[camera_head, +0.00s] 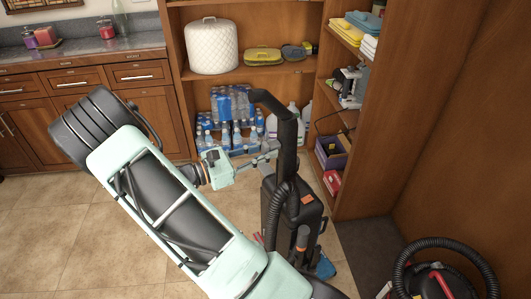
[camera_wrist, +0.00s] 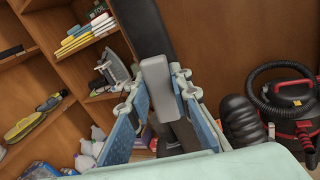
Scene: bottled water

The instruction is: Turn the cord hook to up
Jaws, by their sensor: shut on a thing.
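A black upright vacuum cleaner (camera_head: 290,215) stands on the floor in front of the shelves. Its dark handle tube (camera_wrist: 146,28) runs up behind the hook in the wrist view. The cord hook is a grey rounded block (camera_wrist: 158,88) on this tube, its long side nearly upright in the wrist picture. My gripper (camera_head: 268,158) reaches the vacuum's upper tube from the left. In the wrist view my gripper (camera_wrist: 160,82) has its two blue-padded fingers on either side of the hook, shut on it. The head view does not show the hook clearly.
Open wooden shelves behind hold packs of water bottles (camera_head: 226,125), a white quilted cover (camera_head: 211,47) and folded cloths (camera_head: 346,30). A red and black canister vacuum (camera_head: 437,283) stands at lower right. Tiled floor (camera_head: 50,235) lies free at left.

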